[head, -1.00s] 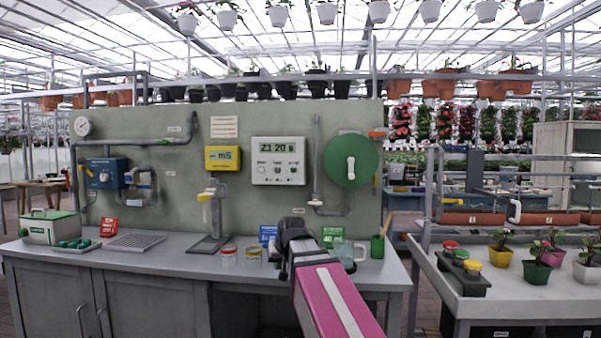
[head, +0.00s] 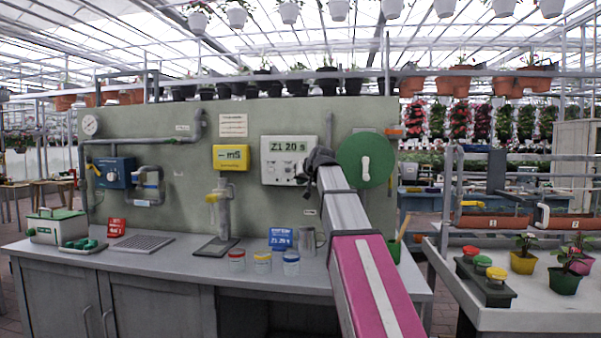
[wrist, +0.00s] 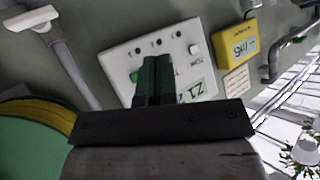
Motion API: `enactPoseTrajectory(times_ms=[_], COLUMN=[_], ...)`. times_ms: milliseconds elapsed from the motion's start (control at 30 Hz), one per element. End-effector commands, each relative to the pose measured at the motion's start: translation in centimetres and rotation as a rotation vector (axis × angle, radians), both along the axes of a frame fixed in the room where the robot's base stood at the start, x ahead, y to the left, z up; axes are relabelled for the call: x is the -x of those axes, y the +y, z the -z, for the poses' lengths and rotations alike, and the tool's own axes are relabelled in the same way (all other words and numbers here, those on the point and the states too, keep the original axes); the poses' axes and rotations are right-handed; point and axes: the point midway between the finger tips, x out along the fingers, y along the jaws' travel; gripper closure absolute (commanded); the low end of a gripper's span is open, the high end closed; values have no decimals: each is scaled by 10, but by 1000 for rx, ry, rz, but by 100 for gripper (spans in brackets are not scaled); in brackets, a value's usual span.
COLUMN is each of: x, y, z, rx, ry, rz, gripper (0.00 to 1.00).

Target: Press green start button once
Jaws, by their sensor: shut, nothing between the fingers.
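The white control panel (head: 278,146) with a display reading "Z1 20 s" is on the grey-green wall. In the head view, my gripper (head: 316,160) is at the panel's lower right and hides part of its controls. In the wrist view, the panel (wrist: 120,58) appears turned around, with the shut dark green fingers (wrist: 156,60) over its middle. I cannot tell whether the fingertips touch the panel.
A green round reel (head: 362,162) with a white handle is just right of my gripper. A yellow box (head: 232,158) is left of the panel. Jars (head: 263,262), a blue sign (head: 281,238) and a metal mug (head: 308,241) stand on the bench (head: 190,268) below.

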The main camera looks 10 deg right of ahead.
Motion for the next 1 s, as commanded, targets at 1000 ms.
enactPoseTrajectory(times_ms=[1000], x=[-44], y=[-18], z=[-15], rx=[2], ry=[-24], rz=[-4], gripper=[100])
